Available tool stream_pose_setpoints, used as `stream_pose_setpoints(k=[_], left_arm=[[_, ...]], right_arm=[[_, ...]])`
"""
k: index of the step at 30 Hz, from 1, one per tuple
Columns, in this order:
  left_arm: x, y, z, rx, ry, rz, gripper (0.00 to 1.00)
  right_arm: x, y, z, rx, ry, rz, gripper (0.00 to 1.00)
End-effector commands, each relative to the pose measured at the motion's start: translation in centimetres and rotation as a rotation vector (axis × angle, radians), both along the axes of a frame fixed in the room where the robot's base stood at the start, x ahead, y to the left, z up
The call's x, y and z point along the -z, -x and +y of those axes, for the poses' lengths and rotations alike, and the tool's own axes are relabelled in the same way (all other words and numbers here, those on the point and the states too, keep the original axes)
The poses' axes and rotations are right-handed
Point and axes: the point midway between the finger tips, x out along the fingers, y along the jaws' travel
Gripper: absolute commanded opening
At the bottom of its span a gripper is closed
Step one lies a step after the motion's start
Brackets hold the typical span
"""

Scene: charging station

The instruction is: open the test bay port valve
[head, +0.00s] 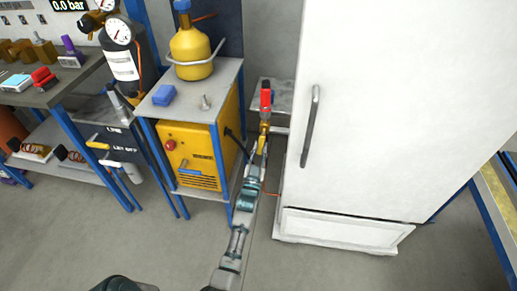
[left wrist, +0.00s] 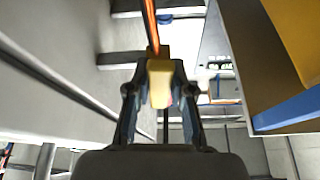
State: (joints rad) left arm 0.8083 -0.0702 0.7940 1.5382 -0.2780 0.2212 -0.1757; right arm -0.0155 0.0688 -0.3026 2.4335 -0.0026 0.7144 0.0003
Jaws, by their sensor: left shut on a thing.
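My left gripper (head: 261,145) reaches into the gap between the yellow machine and the white cabinet. It is shut on a yellow handle-like piece (head: 264,128), which also shows between the fingers in the left wrist view (left wrist: 159,82). A brass-coloured fitting and a red part (head: 266,97) stand just beyond it in line. In the left wrist view an orange-red rod or hose (left wrist: 150,25) runs on from the yellow piece. I cannot tell whether the yellow piece is the test bay port valve's handle. My right gripper is not in view.
The white cabinet (head: 385,120) stands close on the right of my arm. The yellow machine (head: 195,155) under a blue-framed table (head: 222,75) is close on the left. A small grey shelf (head: 284,88) is behind. Open floor lies in front.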

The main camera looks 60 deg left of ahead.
Motion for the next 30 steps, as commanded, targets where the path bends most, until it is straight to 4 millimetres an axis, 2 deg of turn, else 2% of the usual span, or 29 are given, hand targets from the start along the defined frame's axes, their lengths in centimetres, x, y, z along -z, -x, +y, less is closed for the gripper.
stream_pose_setpoints(k=[1,11,26,27,29,30], left_arm=[[0.66,-0.21,-0.25,0.002,0.029,-0.012,0.0],[0.68,-0.65,-0.61,0.002,0.097,-0.095,0.0],[0.66,-0.77,-0.69,0.005,0.11,-0.108,0.0],[0.64,-0.77,-0.69,0.004,0.109,-0.108,0.31],[0.59,-0.76,-0.68,0.004,0.108,-0.109,0.46],[0.51,-0.73,-0.66,0.003,0.107,-0.109,0.48]], right_arm=[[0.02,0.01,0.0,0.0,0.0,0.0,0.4],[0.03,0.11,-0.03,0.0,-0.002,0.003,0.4],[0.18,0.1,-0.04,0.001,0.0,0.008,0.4],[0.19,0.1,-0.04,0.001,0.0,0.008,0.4],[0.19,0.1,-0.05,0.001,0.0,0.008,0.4],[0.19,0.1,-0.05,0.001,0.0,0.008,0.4]])
